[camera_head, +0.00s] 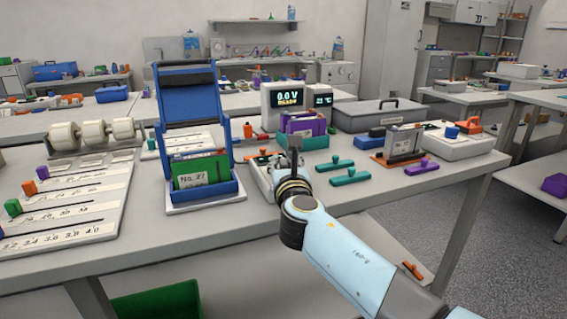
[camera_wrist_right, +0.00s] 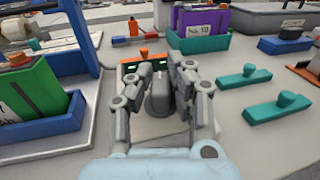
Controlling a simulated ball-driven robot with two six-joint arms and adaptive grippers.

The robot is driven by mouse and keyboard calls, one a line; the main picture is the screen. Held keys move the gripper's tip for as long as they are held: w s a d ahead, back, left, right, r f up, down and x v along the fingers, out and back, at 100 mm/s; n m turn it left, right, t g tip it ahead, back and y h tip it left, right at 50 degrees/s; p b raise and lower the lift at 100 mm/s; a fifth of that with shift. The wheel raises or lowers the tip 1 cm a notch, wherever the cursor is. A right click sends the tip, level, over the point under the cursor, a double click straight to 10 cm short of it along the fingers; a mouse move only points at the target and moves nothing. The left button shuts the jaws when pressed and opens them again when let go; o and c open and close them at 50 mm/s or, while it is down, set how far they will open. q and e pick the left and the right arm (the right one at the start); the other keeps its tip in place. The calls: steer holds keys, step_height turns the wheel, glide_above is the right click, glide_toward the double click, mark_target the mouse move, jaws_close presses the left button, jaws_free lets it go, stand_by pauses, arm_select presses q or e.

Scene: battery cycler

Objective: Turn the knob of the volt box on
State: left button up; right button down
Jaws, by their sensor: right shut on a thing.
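My right gripper (camera_head: 291,160) is over a small pale box (camera_head: 259,178) near the middle of the front table. In the right wrist view, the fingers of the right gripper (camera_wrist_right: 160,90) are closed around an upright grey knob (camera_wrist_right: 158,98). The box's pale top shows below the knob, and a green panel with orange parts (camera_wrist_right: 131,68) shows behind it. In the head view my gripper hides the knob. A display (camera_head: 288,99) behind it reads 0.0 V. My left gripper is not in view.
A blue holder (camera_head: 228,190) with a green pack stands close on the left. A teal tray (camera_head: 314,143) with purple packs is just behind. Teal handled pieces (camera_head: 350,178) lie to the right. Another white box with a blue knob (camera_head: 452,132) is farther right.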

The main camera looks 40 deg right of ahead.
mark_target(284, 166)
steer(key=shift+f+m+g+h, duration=0.15)
steer(key=shift+m+g+h, duration=0.4)
steer(key=shift+h, duration=0.25)
steer(key=c, duration=1.2)
jaws_free()
steer(key=shift+c, duration=0.2)
steer(key=v, duration=0.7)
steer(key=shift+s+a, duration=0.25)
steer(key=shift+m, duration=0.25)
